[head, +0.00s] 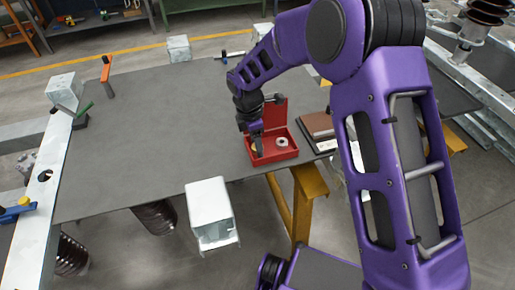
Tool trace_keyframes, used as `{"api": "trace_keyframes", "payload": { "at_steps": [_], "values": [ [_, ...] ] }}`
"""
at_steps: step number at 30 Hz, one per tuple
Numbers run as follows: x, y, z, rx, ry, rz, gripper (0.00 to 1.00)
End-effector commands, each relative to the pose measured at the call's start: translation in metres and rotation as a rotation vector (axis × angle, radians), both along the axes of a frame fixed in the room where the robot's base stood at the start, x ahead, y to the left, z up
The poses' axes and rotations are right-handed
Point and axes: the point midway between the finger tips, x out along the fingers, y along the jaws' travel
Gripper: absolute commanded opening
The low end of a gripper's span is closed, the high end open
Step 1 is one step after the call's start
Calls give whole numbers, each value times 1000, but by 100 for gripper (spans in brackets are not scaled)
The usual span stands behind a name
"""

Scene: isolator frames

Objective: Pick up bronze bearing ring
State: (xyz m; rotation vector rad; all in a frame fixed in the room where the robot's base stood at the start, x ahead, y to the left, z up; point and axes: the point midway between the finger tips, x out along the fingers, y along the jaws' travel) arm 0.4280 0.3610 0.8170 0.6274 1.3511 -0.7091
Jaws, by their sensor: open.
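A small open red box (274,160) with its lid (275,112) raised stands near the front edge of the dark table. A small yellowish-bronze piece, likely the bronze bearing ring (253,147), shows in the left part of the box, partly hidden by my gripper. A pale silvery ring (282,142) lies in the right part of the box. My gripper (258,150) points down into the left part of the box, at the bronze piece. It is open. I cannot tell whether its fingers touch the ring.
Brown and dark books or cases (318,125) lie right of the box. Clamps with orange (105,70) and green handles are at the left. The middle and left of the table (140,130) are clear.

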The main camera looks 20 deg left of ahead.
Motion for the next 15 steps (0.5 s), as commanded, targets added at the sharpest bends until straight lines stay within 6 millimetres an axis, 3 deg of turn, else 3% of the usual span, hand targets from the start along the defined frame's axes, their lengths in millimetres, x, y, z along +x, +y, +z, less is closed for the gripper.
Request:
{"api": "trace_keyframes", "payload": {
  "at_steps": [4,12,14,15],
  "values": [
    [0,0,1,1,-1,0,60],
    [0,0,1,0,0,-1,11],
    [0,0,1,0,0,-1,1],
    [0,0,1,0,0,-1,0]
  ]
}}
